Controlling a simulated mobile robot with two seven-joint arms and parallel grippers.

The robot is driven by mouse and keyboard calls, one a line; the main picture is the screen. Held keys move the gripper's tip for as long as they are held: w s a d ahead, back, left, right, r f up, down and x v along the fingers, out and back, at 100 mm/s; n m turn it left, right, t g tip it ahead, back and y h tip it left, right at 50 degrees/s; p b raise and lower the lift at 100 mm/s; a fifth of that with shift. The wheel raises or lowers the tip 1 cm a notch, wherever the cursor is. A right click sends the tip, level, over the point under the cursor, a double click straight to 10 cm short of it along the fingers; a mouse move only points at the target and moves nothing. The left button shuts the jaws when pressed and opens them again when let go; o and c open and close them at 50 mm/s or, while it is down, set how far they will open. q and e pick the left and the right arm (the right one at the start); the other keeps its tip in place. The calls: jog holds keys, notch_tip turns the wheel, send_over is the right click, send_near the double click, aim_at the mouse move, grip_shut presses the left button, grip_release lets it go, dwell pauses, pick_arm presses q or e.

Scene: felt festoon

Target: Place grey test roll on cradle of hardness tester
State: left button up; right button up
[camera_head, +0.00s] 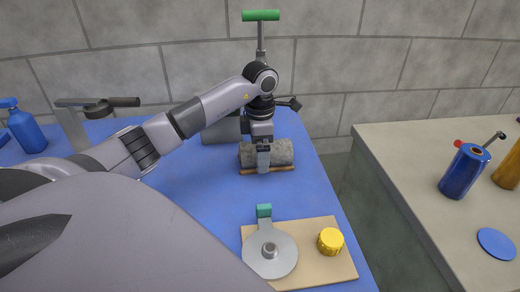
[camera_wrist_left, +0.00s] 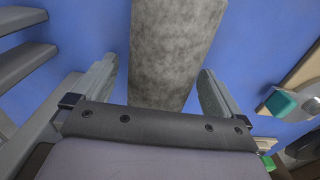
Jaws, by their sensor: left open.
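The grey test roll (camera_head: 280,152) lies sideways on the blue table, at a thin orange-brown strip (camera_head: 255,172). My left gripper (camera_head: 263,160) is over the roll, pointing down. In the left wrist view the roll (camera_wrist_left: 170,50) runs between the two spread fingers of the gripper (camera_wrist_left: 157,70), with blue gaps on both sides. A post with a green crossbar (camera_head: 261,16) stands behind my arm; its lower part is hidden. I cannot tell for sure whether it is the hardness tester, and I make out no cradle. My right gripper is not in view.
A board (camera_head: 318,268) at the front holds a round grey device (camera_head: 270,255) with a green-tipped lever and a yellow knob (camera_head: 330,241). A blue bottle (camera_head: 30,135) and a lever device (camera_head: 72,125) stand left. A gap separates the right table (camera_head: 420,180).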

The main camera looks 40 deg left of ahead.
pick_arm(q)
notch_tip(320, 180, up, 12)
jog(key=shift+r+p, duration=0.1)
jog(key=shift+p, duration=0.35)
dwell(0.6)
